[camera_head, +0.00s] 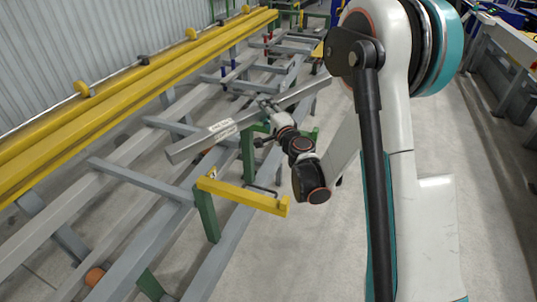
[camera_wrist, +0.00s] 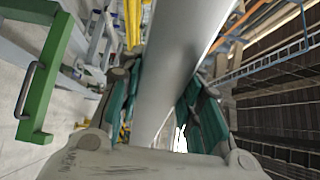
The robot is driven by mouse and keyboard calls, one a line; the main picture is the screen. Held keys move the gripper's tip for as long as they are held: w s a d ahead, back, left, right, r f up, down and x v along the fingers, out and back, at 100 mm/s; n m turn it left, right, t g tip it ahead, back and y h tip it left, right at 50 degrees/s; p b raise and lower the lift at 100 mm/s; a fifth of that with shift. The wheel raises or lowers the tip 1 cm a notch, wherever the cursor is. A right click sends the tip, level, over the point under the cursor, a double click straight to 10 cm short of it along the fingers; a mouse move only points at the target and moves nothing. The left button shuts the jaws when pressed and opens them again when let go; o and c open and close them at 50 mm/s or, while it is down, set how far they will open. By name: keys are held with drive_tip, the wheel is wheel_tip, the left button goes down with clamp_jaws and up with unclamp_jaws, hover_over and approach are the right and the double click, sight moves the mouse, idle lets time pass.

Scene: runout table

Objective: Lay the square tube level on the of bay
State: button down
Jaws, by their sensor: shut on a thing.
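The square tube (camera_head: 193,145) is a long grey bar with a white label near its left end. It is held in the air and runs from lower left to upper right in the head view. My gripper (camera_head: 268,106) is shut on it around its middle. In the wrist view the tube (camera_wrist: 178,60) passes between the teal finger pads of my gripper (camera_wrist: 160,105). Below the tube stand green posts, one with a yellow arm (camera_head: 243,195). I cannot tell which supports are the bay, or whether the tube is exactly level.
Grey frame rails (camera_head: 120,235) run diagonally below and left of the tube, with crossbars. A long yellow beam (camera_head: 110,105) lies along the corrugated wall at the left. Bare concrete floor (camera_head: 290,255) is open right of the frame. The wrist view shows a green bracket (camera_wrist: 42,85).

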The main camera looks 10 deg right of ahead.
drive_tip(key=w+d+f+n+g+y+p, duration=0.1)
drive_tip(key=w+f+n+g+y+p, duration=0.1)
drive_tip(key=y, duration=0.5)
drive_tip(key=w+f+n+p, duration=0.1)
drive_tip(key=w+n+p, duration=0.1)
drive_tip(key=w+n, duration=0.1)
drive_tip(key=shift+w+f+g+p, duration=0.3)
drive_tip(key=shift+w+g, duration=0.1)
drive_tip(key=shift+f, duration=0.1)
wheel_tip(320, 180, down, 19)
drive_tip(key=b, duration=0.7)
drive_tip(key=shift+f, duration=0.2)
drive_tip(key=shift+f, duration=0.15)
drive_tip(key=c, duration=1.1)
unclamp_jaws()
drive_tip(key=shift+f, duration=0.1)
